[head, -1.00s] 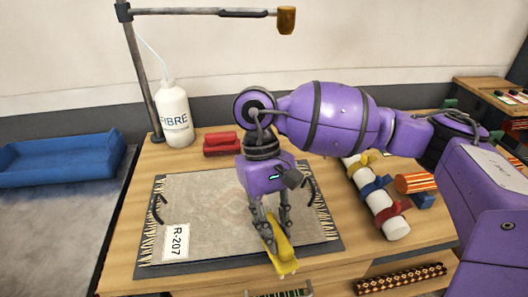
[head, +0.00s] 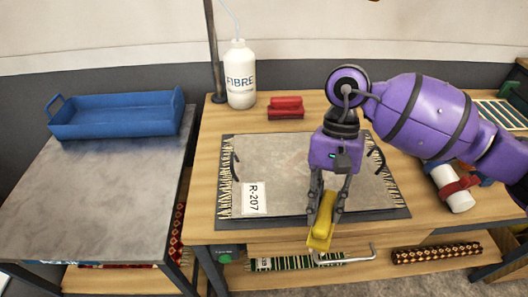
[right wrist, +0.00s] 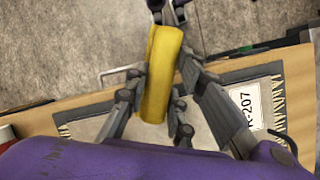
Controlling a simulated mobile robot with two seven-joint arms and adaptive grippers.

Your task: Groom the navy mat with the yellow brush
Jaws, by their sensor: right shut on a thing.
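My right gripper (head: 325,212) is shut on the yellow brush (head: 321,222) and holds it at the front edge of the worktable. The brush also shows between the fingers in the right wrist view (right wrist: 160,75). A greyish mat (head: 285,165) with black-and-white fringed ends and an R-207 tag (head: 255,198) lies flat on a dark board (head: 385,213), behind the brush. The mat looks grey rather than navy. The gripper and brush overlap the board's front edge in the picture; I cannot tell the height between them.
A white FIBRE bottle (head: 240,85) and a red block-like object (head: 286,108) stand behind the mat. A blue tray (head: 118,115) sits on the grey table at left. A strapped white roll (head: 455,190) lies at right. Rolled rugs (head: 437,252) lie on the lower shelf.

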